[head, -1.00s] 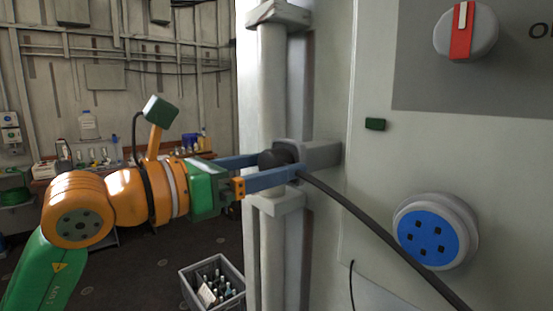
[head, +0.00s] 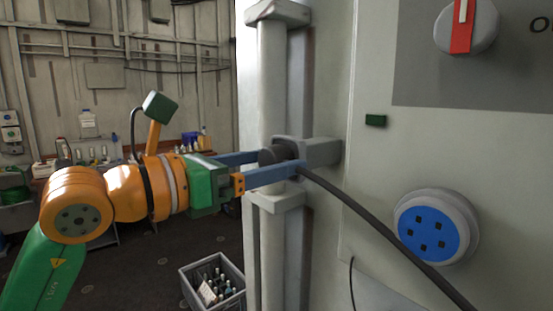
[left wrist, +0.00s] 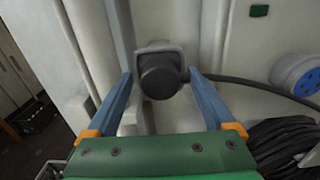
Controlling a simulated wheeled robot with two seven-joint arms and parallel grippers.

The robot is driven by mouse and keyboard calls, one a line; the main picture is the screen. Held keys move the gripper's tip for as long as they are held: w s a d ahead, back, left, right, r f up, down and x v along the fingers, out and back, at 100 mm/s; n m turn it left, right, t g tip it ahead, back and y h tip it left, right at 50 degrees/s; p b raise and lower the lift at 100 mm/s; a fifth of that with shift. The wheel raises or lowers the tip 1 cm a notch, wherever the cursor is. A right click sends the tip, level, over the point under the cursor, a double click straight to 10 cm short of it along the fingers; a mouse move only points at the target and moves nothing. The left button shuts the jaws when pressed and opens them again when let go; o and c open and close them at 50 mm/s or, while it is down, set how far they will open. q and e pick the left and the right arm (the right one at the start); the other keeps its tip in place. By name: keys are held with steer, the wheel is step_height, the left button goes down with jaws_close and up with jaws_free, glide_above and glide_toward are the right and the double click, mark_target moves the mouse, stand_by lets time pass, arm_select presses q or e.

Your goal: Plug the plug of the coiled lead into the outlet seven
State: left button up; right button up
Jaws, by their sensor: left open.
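The dark plug (head: 268,156) of the lead sits in a grey holder (head: 322,151) on the side of the pale cabinet. Its black cable (head: 385,232) runs down to the right. In the left wrist view the round end of the plug (left wrist: 158,75) faces me. My left gripper (head: 277,161) is open, its two blue fingers on either side of the plug. In the left wrist view my gripper (left wrist: 160,76) shows gaps beside the plug. A round outlet (head: 427,234) with a blue face and several dark holes is on the panel; no number is readable. My right gripper is out of view.
A red-and-grey rotary knob (head: 466,24) and a small green block (head: 375,120) are on the panel. Coiled black cable (left wrist: 285,143) hangs at lower right in the left wrist view. A grey crate of bottles (head: 212,284) stands on the floor.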

mark_target(266, 164)
arm_select(q)
jaws_close()
stand_by(0.3)
steer(key=shift+s+a+f+b, duration=0.1)
steer(key=shift+a+f+b, duration=0.05)
steer(key=shift+b, duration=0.2)
steer(key=shift+v, duration=1)
steer(key=shift+s+a+b, duration=0.2)
steer(key=shift+a+b, duration=0.15)
steer(key=shift+b, duration=0.2)
steer(key=shift+b+v, duration=0.45)
steer(key=shift+v, duration=1)
